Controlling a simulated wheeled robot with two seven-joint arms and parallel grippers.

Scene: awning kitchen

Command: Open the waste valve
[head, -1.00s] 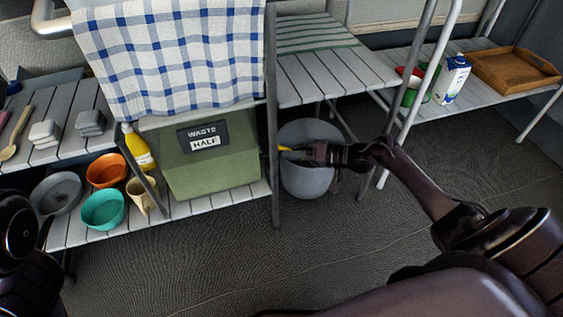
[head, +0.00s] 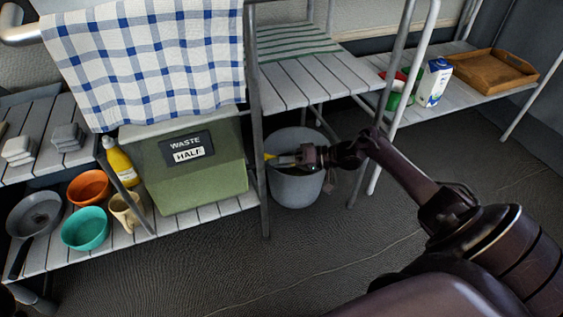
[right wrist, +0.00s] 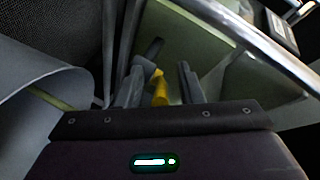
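The green waste box (head: 190,178) stands on the lower slatted shelf, with labels reading "WASTE" and "HALF". A small yellow handle, which looks like the waste valve (head: 267,156), shows at the box's right side, beyond the shelf post. My right gripper (head: 276,160) reaches in from the right, over the grey bucket, with its tips close to the handle. In the right wrist view, its two fingers (right wrist: 160,75) are apart and the yellow valve handle (right wrist: 160,88) shows between them. I cannot tell whether either finger touches it. My left gripper is not in view.
A grey bucket (head: 296,188) stands below my right gripper. A metal post (head: 262,205) stands between the box and the bucket. A checked towel (head: 150,55) hangs above the box. Bowls, a mug and a yellow bottle (head: 119,162) are left of it. The floor in front is clear.

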